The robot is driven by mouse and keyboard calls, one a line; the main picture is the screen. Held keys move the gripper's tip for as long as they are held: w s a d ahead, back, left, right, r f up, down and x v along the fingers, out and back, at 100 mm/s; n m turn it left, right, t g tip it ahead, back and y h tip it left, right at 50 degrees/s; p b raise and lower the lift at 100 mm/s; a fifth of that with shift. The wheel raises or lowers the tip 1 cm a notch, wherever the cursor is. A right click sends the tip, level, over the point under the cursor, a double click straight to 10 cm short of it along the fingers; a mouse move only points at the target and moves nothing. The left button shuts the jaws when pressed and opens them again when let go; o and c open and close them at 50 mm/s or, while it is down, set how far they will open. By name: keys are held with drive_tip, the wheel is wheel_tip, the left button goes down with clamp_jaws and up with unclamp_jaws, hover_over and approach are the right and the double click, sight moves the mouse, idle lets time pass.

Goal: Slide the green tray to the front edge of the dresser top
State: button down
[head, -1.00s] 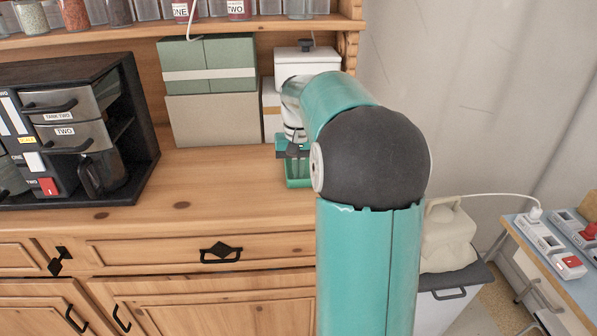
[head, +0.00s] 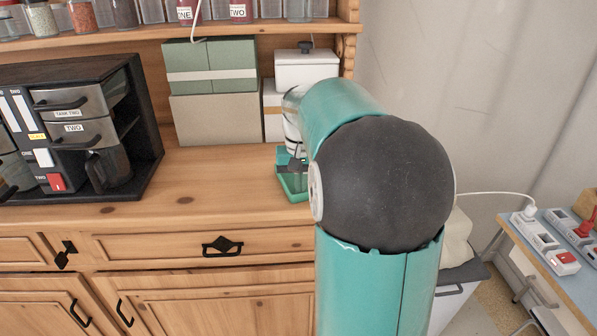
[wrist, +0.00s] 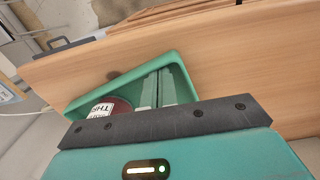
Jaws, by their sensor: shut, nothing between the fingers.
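The green tray (head: 293,193) lies on the right part of the wooden dresser top (head: 225,180), slightly turned, with bare wood between it and the front edge. My arm hides its right side in the head view. In the wrist view the tray (wrist: 122,80) holds a dark red jar (wrist: 121,104) with a white label, partly hidden by my gripper's body. My gripper (wrist: 158,86) is shut with nothing between its fingers, which reach down inside the tray beside the jar. In the head view my gripper (head: 298,165) is mostly hidden.
Boxes (head: 212,95) and a white canister (head: 307,69) stand behind the tray. A black cabinet with a coffee maker (head: 85,125) stands at the left. The wood between cabinet and tray is clear. A table with power strips (head: 545,245) is at the right.

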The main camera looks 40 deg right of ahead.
drive_tip(key=shift+s+a, duration=0.25)
drive_tip(key=shift+s, duration=0.2)
drive_tip(key=shift+w+d+f, duration=0.1)
drive_tip(key=shift+d, duration=0.05)
